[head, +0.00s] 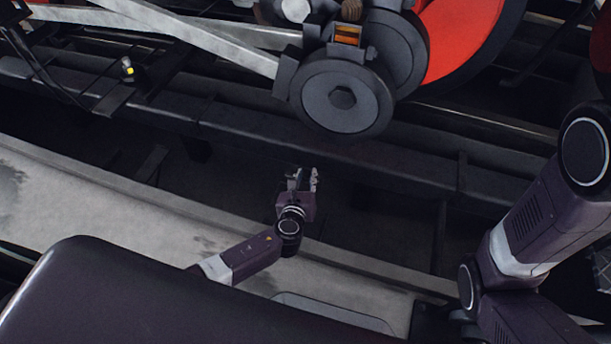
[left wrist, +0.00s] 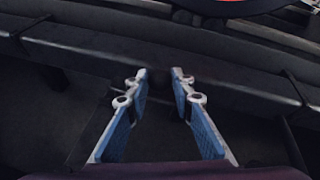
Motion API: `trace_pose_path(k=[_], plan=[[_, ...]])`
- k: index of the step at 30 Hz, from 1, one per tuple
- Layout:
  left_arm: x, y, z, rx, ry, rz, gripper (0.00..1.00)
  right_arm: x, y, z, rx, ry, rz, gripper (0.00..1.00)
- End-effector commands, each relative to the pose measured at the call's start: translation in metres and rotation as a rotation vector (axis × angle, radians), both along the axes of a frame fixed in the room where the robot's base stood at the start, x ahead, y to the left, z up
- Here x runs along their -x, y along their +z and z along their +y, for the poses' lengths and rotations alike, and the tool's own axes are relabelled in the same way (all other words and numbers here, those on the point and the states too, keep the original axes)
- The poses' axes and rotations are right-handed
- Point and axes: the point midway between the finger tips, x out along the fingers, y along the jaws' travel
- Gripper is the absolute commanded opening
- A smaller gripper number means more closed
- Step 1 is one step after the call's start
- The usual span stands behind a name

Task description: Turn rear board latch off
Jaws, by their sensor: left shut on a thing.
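My left gripper (head: 302,178) is near the middle of the head view, in front of a long dark beam under the machine. In the left wrist view its two blue-padded fingers (left wrist: 161,80) are a little apart at the tips and closed on a small dark thing. The thing is too dark against the beam to make out its shape. I cannot tell whether it is the rear board latch. No board latch shows clearly in either view. My right gripper is not in view.
The dark beam (head: 240,122) runs across both views. Above it are a large grey round hub (head: 343,96), a grey rod (head: 205,42) and a red wheel (head: 460,32). A pale ledge (head: 60,190) runs below, with a dark gap between.

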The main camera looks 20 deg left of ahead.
Motion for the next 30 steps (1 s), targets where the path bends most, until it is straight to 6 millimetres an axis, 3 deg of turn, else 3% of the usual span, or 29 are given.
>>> trace_pose_path(k=[3, 4, 6, 17, 23, 30], plan=[[-0.002, 0.002, 0.001, 0.000, 0.001, -0.004, 0.00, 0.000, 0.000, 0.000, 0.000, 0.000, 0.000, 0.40], [-0.002, 0.002, 0.001, 0.000, 0.001, -0.004, 0.24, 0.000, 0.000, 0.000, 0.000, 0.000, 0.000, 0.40], [-0.002, 0.002, 0.001, 0.000, 0.001, -0.004, 0.30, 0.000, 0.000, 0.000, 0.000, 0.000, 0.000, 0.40], [-0.001, 0.005, 0.001, 0.001, 0.000, -0.003, 0.30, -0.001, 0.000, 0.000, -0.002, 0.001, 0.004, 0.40], [-0.001, 0.028, 0.001, 0.004, -0.001, -0.004, 0.30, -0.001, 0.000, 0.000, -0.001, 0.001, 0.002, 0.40], [-0.002, 0.070, 0.001, 0.002, 0.000, -0.005, 0.30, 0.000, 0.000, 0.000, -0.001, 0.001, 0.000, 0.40]])
